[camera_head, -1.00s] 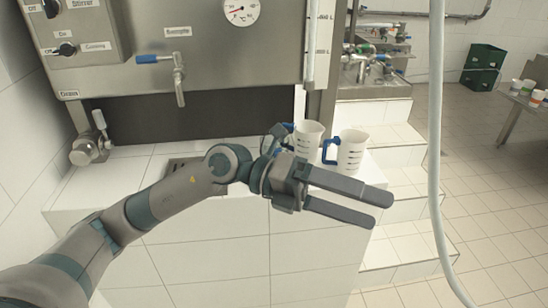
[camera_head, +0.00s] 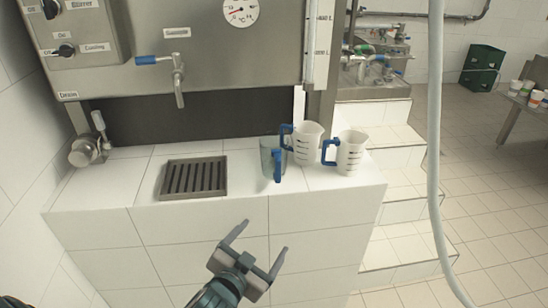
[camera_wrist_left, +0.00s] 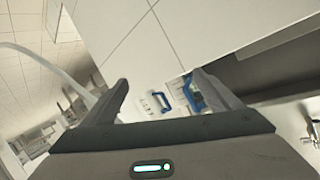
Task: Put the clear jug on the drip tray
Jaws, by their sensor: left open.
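The clear jug (camera_head: 268,157), see-through with a blue handle towards the front, stands upright on the white tiled ledge, right of the drip tray. The drip tray (camera_head: 223,178) is a dark slatted grid set in the ledge, and it is empty. My left gripper (camera_head: 262,243) is open and empty, in front of the ledge and lower in the picture than the jug, apart from it. In the left wrist view, blue handles show between and beyond the open fingers (camera_wrist_left: 160,95); I cannot tell there which jug is which.
Two white jugs with blue handles, one (camera_head: 307,145) close beside the clear jug and another (camera_head: 351,154) further right, stand on the ledge. A lever tap (camera_head: 178,85) hangs from the steel tank above the tray. A pale hose (camera_head: 434,120) hangs at the right.

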